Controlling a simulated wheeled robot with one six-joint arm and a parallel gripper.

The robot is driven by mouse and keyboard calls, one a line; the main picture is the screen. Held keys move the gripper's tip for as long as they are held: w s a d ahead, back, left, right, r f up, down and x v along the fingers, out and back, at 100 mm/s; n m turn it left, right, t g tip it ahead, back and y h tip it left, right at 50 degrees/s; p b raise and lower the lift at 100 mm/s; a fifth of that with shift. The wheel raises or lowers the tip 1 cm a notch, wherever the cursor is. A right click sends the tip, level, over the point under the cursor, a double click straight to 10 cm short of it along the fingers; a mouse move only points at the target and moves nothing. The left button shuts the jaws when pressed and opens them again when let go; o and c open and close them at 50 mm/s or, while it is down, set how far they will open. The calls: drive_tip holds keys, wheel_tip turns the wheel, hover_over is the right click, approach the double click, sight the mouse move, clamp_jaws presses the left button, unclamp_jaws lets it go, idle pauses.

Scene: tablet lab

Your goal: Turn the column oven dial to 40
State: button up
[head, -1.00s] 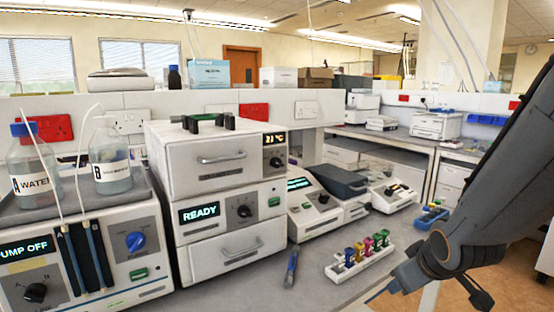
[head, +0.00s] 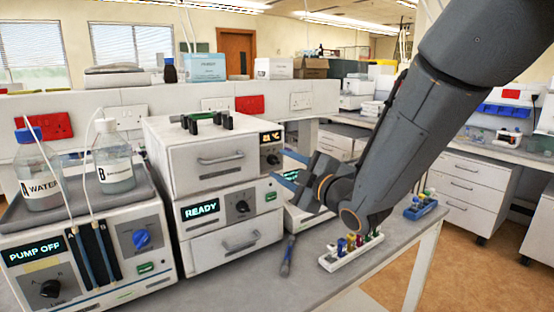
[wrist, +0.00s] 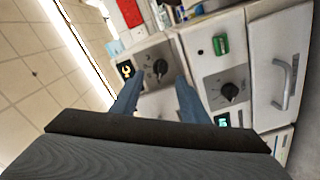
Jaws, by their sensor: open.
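The column oven is the top white unit (head: 208,158) of the stack, with an amber display (head: 271,137) reading about 21 °C. Its dark dial (head: 273,159) sits below the display, in front of my gripper. My gripper (head: 282,170) is open and empty, its blue fingers pointing left toward the stack's front. In the wrist view, the oven dial (wrist: 160,67) shows between the two fingertips (wrist: 158,82), apart from both. I cannot tell how far the tips are from it. The dial's scale is too small to read.
The middle unit has a READY display (head: 201,210) and its own dial (head: 242,206), also in the wrist view (wrist: 230,91). A green button (wrist: 221,45) is near it. A pump (head: 90,250) stands left. A vial rack (head: 350,252) and a blue-handled tool (head: 287,257) lie on the bench.

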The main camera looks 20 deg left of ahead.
sight(274, 161)
drive_tip(key=shift+p+x, duration=0.45)
drive_tip(key=shift+x, duration=1.15)
clamp_jaws()
